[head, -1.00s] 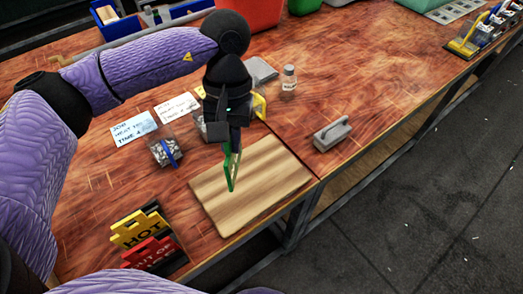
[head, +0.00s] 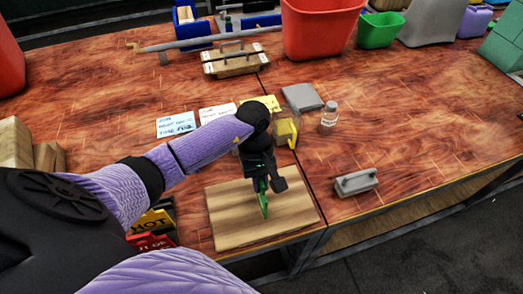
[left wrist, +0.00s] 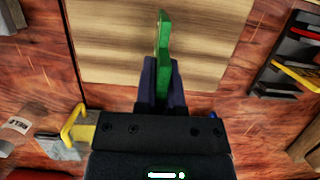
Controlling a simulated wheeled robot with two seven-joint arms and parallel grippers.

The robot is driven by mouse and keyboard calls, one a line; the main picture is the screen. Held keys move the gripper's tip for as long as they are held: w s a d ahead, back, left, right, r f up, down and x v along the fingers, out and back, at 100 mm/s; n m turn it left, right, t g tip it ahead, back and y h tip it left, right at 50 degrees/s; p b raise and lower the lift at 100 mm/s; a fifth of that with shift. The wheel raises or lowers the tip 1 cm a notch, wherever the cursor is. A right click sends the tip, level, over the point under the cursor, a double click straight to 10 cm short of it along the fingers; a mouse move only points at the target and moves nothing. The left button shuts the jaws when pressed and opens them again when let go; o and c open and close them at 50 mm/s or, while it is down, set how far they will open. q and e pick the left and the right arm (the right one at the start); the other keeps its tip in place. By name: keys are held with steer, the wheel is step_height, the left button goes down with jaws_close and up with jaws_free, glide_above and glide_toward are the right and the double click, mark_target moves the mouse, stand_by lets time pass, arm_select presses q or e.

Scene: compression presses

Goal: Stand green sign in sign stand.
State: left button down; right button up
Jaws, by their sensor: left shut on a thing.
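The thin green sign (head: 264,205) is held in my left gripper (head: 264,184), over the light wooden board (head: 230,228). In the left wrist view the green sign (left wrist: 164,45) sticks out beyond the fingers of the gripper (left wrist: 161,78), which are shut on it. The sign stand with a yellow HOT sign (head: 152,221) and a red sign (head: 150,241) is at the lower left, partly hidden by my arm. The dark sign stand (left wrist: 268,80) also shows at the right of the left wrist view. My right gripper is not in view.
Written cards (head: 176,125), a yellow-handled tool (head: 284,131), a small bottle (head: 329,117) and a grey handled block (head: 356,182) lie around the board. Red (head: 318,28) and green (head: 378,30) bins stand at the back. Wooden blocks (head: 16,143) are at the left.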

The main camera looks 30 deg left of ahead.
arm_select(q)
steer(key=shift+f, duration=0.5)
steer(key=c, duration=0.7)
jaws_free()
